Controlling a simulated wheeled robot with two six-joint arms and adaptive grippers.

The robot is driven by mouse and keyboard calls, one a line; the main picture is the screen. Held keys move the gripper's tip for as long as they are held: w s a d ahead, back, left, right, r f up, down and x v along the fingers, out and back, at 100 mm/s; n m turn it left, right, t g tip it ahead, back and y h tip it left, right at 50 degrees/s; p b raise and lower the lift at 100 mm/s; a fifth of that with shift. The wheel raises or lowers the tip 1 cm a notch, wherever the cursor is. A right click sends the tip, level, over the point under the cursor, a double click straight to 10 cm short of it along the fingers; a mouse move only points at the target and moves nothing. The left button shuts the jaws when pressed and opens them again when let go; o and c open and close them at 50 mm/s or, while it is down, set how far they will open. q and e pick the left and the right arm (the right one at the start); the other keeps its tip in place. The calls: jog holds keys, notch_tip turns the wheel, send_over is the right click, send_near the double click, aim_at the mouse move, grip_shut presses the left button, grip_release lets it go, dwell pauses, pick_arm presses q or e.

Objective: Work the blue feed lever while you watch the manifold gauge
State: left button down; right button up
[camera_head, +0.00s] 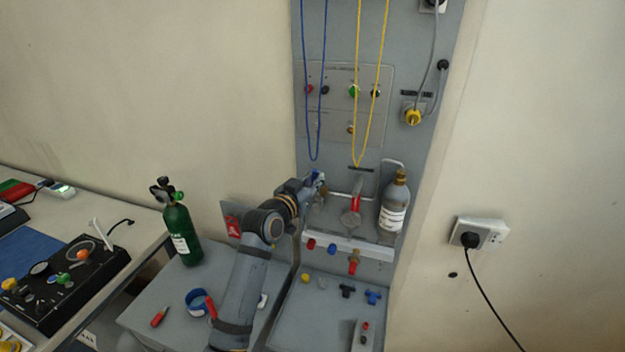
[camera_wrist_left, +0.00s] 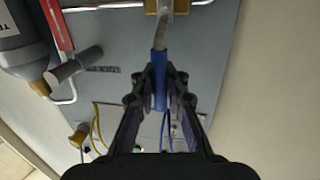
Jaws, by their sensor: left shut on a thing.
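My left gripper (camera_head: 313,181) is at the left edge of the grey panel, where its arm covers part of the pipework. In the left wrist view my left gripper (camera_wrist_left: 160,88) is shut on the blue feed lever (camera_wrist_left: 159,68), with the blue grip between its fingers. The lever's metal shank runs up to a brass valve body (camera_wrist_left: 152,6). A red lever (camera_head: 356,200) is on the panel to the right; it also shows in the left wrist view (camera_wrist_left: 57,24). I cannot make out a manifold gauge for certain. My right gripper is not in view.
A bottle with a white label (camera_head: 393,205) hangs right of the red lever. Blue cords (camera_head: 314,110) and yellow cords (camera_head: 367,110) hang above. A green cylinder (camera_head: 179,232) stands on the left of the grey bench, with blue tape (camera_head: 199,303) nearby.

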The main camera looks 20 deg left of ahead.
pick_arm(q)
jog(key=shift+f, duration=0.2)
jog(key=c, duration=1.7)
grip_release()
jog(key=o, duration=0.3)
jog(key=shift+s+r, duration=0.2)
jog(key=shift+o, duration=0.2)
jog(key=v, duration=1.2)
